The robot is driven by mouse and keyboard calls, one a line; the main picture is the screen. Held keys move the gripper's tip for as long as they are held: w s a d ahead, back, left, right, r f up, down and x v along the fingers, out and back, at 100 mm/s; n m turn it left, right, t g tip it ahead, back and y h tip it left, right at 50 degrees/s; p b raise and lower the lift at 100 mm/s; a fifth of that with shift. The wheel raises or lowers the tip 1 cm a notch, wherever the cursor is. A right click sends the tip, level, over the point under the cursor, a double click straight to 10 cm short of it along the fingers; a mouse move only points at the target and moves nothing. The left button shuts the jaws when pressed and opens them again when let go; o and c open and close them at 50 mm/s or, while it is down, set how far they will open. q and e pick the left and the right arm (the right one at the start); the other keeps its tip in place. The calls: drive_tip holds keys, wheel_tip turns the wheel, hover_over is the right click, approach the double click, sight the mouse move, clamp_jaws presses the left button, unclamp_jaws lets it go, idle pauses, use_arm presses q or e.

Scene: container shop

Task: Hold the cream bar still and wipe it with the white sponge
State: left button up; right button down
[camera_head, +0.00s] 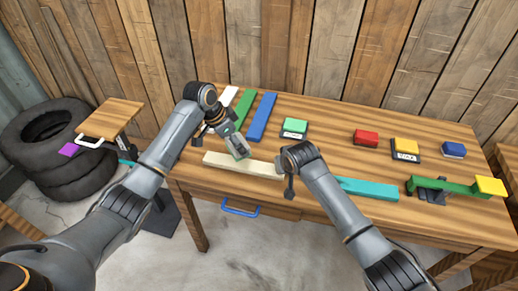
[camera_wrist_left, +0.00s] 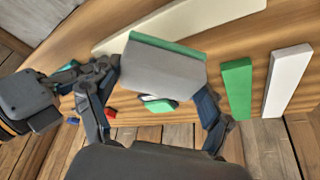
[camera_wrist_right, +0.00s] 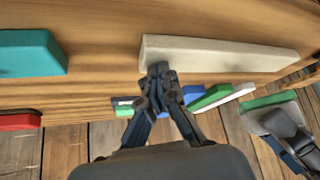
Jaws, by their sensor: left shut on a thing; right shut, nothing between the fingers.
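The cream bar (camera_head: 228,164) lies along the front left of the table; it also shows in the left wrist view (camera_wrist_left: 195,17) and the right wrist view (camera_wrist_right: 220,53). My left gripper (camera_head: 230,135) is shut on a pale grey-white sponge (camera_wrist_left: 165,65) with a green layer, seen tilted at the bar's back edge in the head view (camera_head: 238,147). I cannot tell whether the sponge touches the bar. My right gripper (camera_wrist_right: 160,72) is shut and empty, its tips at the bar's long edge near its right end in the head view. Contact there is unclear.
White, green (camera_head: 240,110) and blue (camera_head: 262,117) bars lie behind the cream bar. A teal bar (camera_head: 370,189) and a green bar with a yellow block (camera_head: 490,186) lie to the right. Green, red (camera_head: 366,137), yellow and blue blocks stand behind. A blue handle (camera_head: 240,208) is at the front.

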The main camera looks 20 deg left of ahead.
use_arm(q)
drive_tip(key=shift+w+r+p, duration=0.1)
drive_tip(key=shift+r+p, duration=0.5)
drive_tip(key=shift+r, duration=0.1)
use_arm(e)
drive_tip(key=shift+w+r, duration=0.1)
drive_tip(key=shift+r, duration=0.6)
use_arm(q)
wheel_tip(320, 180, up, 6)
drive_tip(key=p, duration=0.5)
drive_tip(key=shift+f, duration=0.2)
use_arm(e)
wheel_tip(320, 180, up, 6)
drive_tip(key=shift+f, duration=0.2)
drive_tip(key=shift+f, duration=0.1)
